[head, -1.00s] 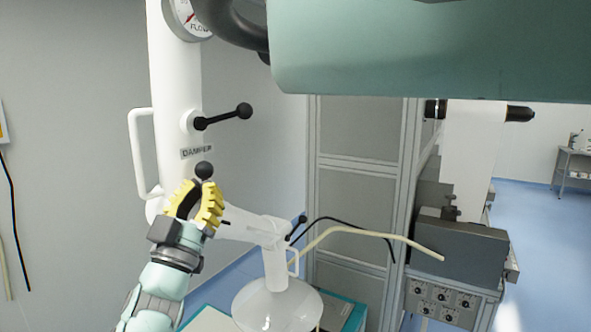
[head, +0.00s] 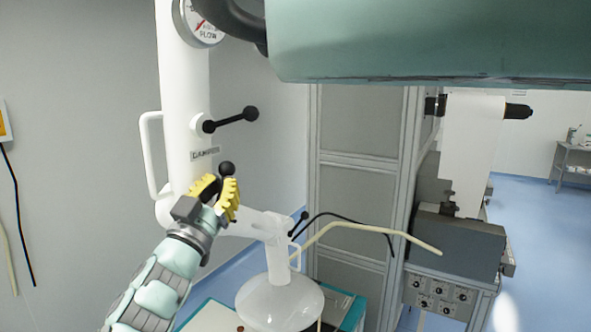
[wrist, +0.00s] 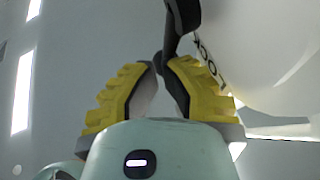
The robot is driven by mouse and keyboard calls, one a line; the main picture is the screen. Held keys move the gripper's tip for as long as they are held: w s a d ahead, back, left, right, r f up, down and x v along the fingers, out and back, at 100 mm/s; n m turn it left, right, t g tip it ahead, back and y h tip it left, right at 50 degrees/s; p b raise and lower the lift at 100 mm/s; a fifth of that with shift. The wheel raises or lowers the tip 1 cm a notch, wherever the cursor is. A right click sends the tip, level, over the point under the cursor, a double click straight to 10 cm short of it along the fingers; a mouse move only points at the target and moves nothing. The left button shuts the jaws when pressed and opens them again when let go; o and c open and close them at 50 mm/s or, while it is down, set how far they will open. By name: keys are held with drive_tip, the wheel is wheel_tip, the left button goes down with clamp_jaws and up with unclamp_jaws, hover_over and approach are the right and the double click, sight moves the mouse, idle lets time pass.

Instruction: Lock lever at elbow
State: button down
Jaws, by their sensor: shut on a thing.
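The lock lever is a black arm with a round ball knob (head: 226,169), at the elbow joint below the white vertical duct (head: 183,100). My gripper (head: 220,188) has its yellow fingers closed around the lever just below the knob. In the wrist view the black lever (wrist: 172,42) rises between and above the fingertips of my gripper (wrist: 161,70). A white curved surface with LOCK lettering (wrist: 208,62) is beside it on the right. The lever's pivot is hidden behind my gripper in the head view.
A second black ball-ended lever (head: 232,120) sits above, over a DAMPER label (head: 205,153). A white handle (head: 150,150) is on the duct's left. A white hood (head: 280,303) hangs lower right on its arm. A grey cabinet frame (head: 360,190) stands to the right.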

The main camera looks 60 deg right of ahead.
drive_tip(key=shift+s+d, duration=0.15)
drive_tip(key=shift+d, duration=0.05)
drive_tip(key=d+b, duration=0.2)
drive_tip(key=d+f+y+b, duration=0.1)
drive_tip(key=b, duration=0.1)
drive_tip(key=shift+d+f+m+g, duration=0.1)
drive_tip(key=shift+d+m+g, duration=0.2)
drive_tip(key=shift+d+g, duration=0.1)
drive_tip(key=shift+a, duration=0.1)
